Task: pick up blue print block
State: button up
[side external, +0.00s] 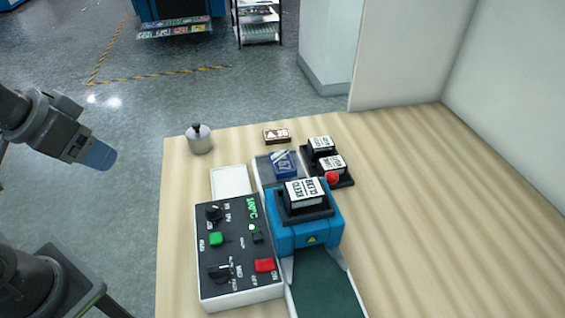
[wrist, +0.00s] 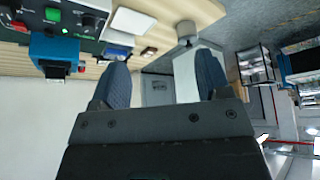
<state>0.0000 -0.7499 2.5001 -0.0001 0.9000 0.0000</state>
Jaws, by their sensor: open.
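The blue print block (side external: 285,164) has white markings on top. It lies in the side external view on the grey feed plate behind the blue laminator. My gripper (side external: 98,154) is at the left of that view, beyond the table's left edge and well away from the block. In the wrist view, my gripper (wrist: 160,80) shows two dark blue fingers spread apart with nothing between them. The gripper is open and empty.
A control box (side external: 240,284), white tray (side external: 231,181) and metal pot (side external: 200,141) stand left. The table's right side is clear.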

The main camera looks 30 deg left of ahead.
jog(key=shift+o, duration=0.5)
jog(key=w+d+r+m+g, duration=0.1)
jog(key=w+d+r+m, duration=0.1)
jog(key=w+r+m, duration=0.25)
jog(key=m+g, duration=0.5)
jog(key=m, duration=1.7)
send_over(283, 162)
notch_tip(283, 162, down, 6)
jog(key=shift+m, duration=0.25)
notch_tip(283, 162, down, 14)
jog(key=shift+r, duration=0.2)
jog(key=shift+c, duration=0.2)
jog(key=c, duration=1)
